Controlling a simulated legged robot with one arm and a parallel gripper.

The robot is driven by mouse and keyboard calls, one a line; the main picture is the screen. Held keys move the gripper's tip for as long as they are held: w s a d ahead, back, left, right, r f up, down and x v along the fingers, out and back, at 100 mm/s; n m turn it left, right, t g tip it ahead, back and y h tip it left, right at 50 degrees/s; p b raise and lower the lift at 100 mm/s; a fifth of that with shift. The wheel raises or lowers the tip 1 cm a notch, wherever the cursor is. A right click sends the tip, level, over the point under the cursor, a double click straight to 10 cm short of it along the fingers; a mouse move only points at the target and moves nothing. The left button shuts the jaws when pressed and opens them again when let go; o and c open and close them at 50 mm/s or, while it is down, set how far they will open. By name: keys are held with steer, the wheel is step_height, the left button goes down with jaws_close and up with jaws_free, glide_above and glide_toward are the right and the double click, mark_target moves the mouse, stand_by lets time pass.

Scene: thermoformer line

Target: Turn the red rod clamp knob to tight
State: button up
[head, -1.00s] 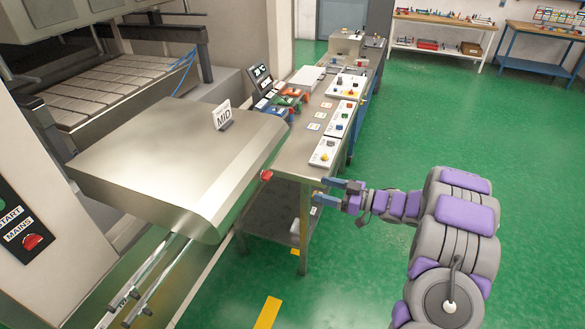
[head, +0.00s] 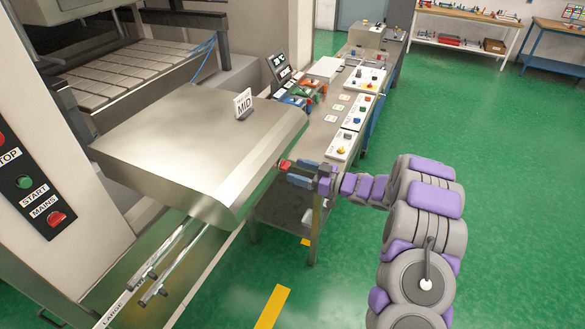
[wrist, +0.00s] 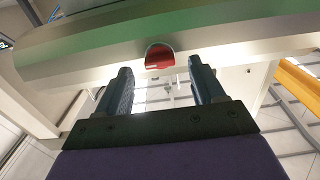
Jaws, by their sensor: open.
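The red rod clamp knob (head: 284,164) sticks out from the right side edge of the metal platen with the MID sign. In the wrist view the knob (wrist: 159,57) shows as a red rounded block, just beyond the fingertips and centred between them. My gripper (head: 296,172) is open, its two blue fingers pointing left at the knob. In the wrist view my gripper (wrist: 159,78) has its dark fingers apart with nothing between them. In the head view the fingers partly cover the space beside the knob; contact cannot be told.
The metal platen (head: 185,135) bears a MID sign (head: 243,103). A steel bench (head: 315,140) with control panels stands close behind my gripper. Metal rods (head: 165,260) run below the platen. A red MAINS button (head: 56,218) is at the left. Green floor is free at the right.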

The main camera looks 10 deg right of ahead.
mark_target(285, 166)
steer(key=x, duration=0.2)
steer(key=shift+w+a, duration=0.25)
steer(key=shift+w, duration=0.05)
steer(key=shift+d, duration=0.2)
steer(key=shift+a, duration=0.3)
steer(key=c, duration=1.1)
steer(key=shift+o, duration=0.2)
